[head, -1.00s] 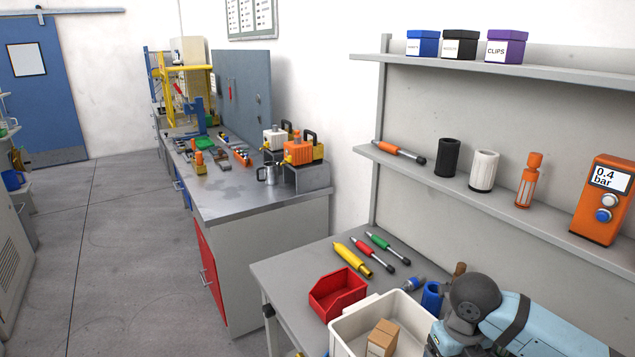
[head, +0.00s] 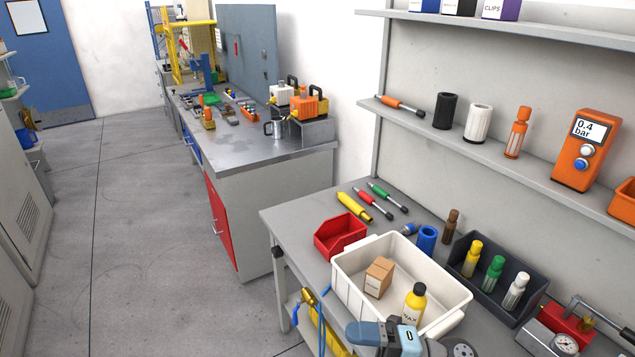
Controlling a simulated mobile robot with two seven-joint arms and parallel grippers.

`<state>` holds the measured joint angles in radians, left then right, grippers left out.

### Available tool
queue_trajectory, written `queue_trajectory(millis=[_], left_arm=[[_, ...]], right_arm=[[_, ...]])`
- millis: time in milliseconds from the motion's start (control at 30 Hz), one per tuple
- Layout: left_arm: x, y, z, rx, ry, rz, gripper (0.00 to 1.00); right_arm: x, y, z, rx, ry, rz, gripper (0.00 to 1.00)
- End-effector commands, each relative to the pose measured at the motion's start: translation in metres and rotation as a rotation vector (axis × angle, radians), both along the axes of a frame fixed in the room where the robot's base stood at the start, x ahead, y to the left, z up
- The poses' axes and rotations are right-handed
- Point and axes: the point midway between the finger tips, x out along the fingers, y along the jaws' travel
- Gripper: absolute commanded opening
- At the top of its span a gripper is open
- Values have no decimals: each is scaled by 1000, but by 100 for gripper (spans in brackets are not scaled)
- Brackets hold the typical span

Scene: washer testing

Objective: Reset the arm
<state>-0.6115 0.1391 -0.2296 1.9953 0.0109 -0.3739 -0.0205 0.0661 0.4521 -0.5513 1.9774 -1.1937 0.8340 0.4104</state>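Part of one of my arms, light blue and grey, shows at the bottom edge of the head view, in front of the near rim of the white bin (head: 350,287). No gripper fingers can be made out, so I cannot see whether either gripper is open or shut. The white bin stands on the grey workbench (head: 290,222) and holds a small cardboard box (head: 378,277) and a yellow bottle with a black cap (head: 415,303).
A red bin (head: 341,234), several screwdriver-like tools and a blue cup (head: 427,240) lie beyond the white bin. The shelf (head: 535,175) overhangs the back. Floor at left is clear.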

Motion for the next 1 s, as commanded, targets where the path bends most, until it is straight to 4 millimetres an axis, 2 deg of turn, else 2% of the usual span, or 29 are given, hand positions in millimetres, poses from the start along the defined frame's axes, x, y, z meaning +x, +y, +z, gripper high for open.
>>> queue_trajectory(millis=[67,133,167,267,300,400,533,600,700,900,967,1000], left_arm=[[-2,0,4,0,4,0,43],[-3,0,7,1,6,0,43],[-3,0,7,1,6,0,43],[-3,1,11,2,6,2,43],[-3,1,12,1,7,3,43],[-3,1,14,2,7,4,43],[-3,1,15,2,8,4,43],[-4,1,15,2,8,4,43],[-3,1,16,3,8,4,43],[-4,1,16,3,8,4,43],[-4,1,16,3,8,4,43],[-4,1,16,2,8,5,43]], right_arm=[[8,-10,3,206,172,-208,81],[18,-30,-8,346,342,-411,81],[21,-41,-17,393,421,-501,81],[18,-79,-66,495,719,-798,81],[10,-94,-91,513,846,-907,81],[-20,-118,-146,510,1117,-1105,81],[-61,-132,-193,475,1369,-1244,81],[-77,-135,-207,457,1455,-1280,81],[-90,-137,-218,440,1519,-1305,81],[-92,-137,-220,437,1535,-1310,81],[-92,-137,-220,437,1534,-1309,69],[-92,-137,-220,437,1533,-1309,60]])
